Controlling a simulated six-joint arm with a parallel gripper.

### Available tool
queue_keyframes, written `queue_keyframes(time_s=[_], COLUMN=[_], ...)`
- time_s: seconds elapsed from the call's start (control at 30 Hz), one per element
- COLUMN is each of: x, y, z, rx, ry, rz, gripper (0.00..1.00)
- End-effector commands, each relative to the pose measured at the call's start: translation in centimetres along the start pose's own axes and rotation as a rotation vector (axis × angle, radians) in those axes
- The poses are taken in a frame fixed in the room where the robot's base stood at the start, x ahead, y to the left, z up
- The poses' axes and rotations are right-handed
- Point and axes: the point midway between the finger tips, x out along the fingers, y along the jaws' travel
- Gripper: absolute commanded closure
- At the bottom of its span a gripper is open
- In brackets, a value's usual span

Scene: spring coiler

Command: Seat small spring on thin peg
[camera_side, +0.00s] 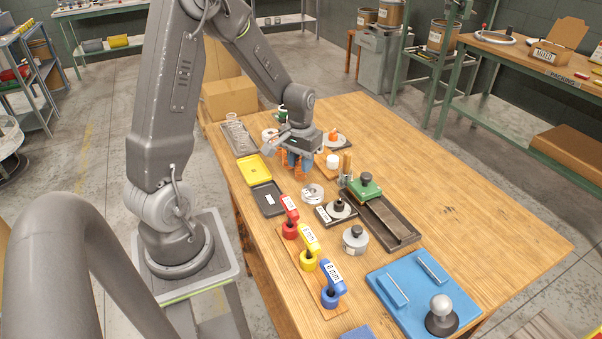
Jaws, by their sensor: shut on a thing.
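I cannot tell which post is the thin peg. A dark plate with a round silver base and a black knob or post (338,206) lies nearer the camera, to the right of my gripper. Another dark plate with an orange-topped piece (333,137) stands behind and right of it, apart from the fingers.
Tan cylinders (346,161) and a green block with a knob (366,188) stand right. Red, yellow and blue (331,297) handled pieces and a blue board (389,303) are nearer. The table's right side is clear.

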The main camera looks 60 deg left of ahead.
Motion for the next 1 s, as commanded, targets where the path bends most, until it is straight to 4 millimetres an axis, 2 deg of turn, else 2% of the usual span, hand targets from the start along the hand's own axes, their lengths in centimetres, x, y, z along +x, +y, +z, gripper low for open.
queue_keyframes(time_s=[0.17, 1.0], x=[-0.2, -4.2], y=[0.0, 0.0], z=[0.0, 0.0], rx=[0.000, 0.000], ry=[0.001, 0.002], rz=[0.000, 0.000], gripper=[0.83, 0.83])
